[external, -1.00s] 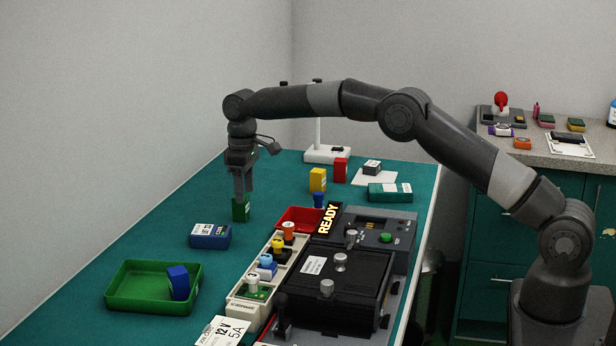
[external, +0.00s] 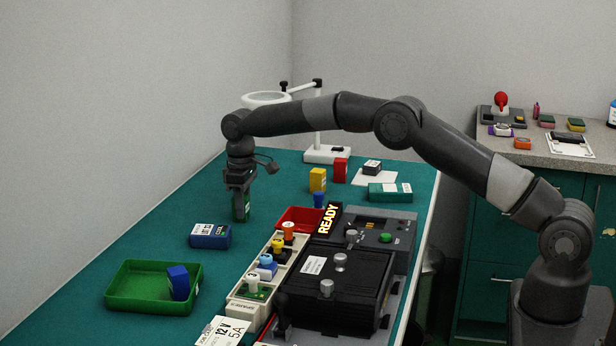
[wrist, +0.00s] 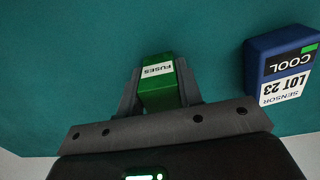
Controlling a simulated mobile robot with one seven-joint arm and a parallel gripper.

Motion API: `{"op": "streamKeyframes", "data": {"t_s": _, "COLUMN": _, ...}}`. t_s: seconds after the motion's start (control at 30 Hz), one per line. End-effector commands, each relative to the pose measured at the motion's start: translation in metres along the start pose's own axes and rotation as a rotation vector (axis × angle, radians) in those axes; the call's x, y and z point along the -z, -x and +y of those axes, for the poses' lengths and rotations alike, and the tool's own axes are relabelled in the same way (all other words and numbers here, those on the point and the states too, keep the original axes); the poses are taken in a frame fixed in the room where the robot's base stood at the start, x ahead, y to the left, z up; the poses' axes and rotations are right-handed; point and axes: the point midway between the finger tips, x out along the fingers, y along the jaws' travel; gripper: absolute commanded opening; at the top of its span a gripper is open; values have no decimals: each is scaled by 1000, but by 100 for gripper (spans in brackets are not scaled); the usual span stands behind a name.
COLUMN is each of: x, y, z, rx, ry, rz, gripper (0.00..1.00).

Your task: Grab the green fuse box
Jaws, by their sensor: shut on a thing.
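The green fuse box (external: 240,209) stands on the teal bench mat at the left middle of the external view. In the wrist view the green fuse box (wrist: 158,90) shows its white FUSES label and sits between my two fingers. My gripper (external: 240,205) points down and is shut on the box, with a finger on either side. In the wrist view my gripper (wrist: 160,88) touches the box's sides. In the external view the fingers hide much of the box, and I cannot tell whether it is clear of the mat.
A blue sensor box (external: 210,236) lies close by; it also shows in the wrist view (wrist: 284,62). A green tray (external: 120,302) holds a blue block (external: 178,282). A red tray (external: 296,217), a yellow box (external: 318,180) and a dark test unit (external: 335,285) stand to the right.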

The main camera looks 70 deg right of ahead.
Motion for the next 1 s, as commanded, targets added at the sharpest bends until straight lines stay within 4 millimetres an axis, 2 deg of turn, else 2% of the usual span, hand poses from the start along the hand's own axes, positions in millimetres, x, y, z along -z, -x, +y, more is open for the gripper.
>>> {"op": "streamKeyframes", "data": {"t_s": 0.2, "x": 0, "y": 0, "z": 0, "rx": 0, "ry": 0, "rz": 0, "gripper": 10}}
{"op": "streamKeyframes", "data": {"t_s": 0.53, "x": 0, "y": 5, "z": 0, "rx": 0, "ry": 0, "rz": 1, "gripper": 10}}
{"op": "streamKeyframes", "data": {"t_s": 0.67, "x": 1, "y": 17, "z": 0, "rx": -1, "ry": 0, "rz": 3, "gripper": 10}}
{"op": "streamKeyframes", "data": {"t_s": 0.83, "x": 0, "y": 44, "z": 0, "rx": 0, "ry": 0, "rz": 3, "gripper": 10}}
{"op": "streamKeyframes", "data": {"t_s": 1.0, "x": -24, "y": 62, "z": 24, "rx": 0, "ry": -4, "rz": 2, "gripper": 10}}
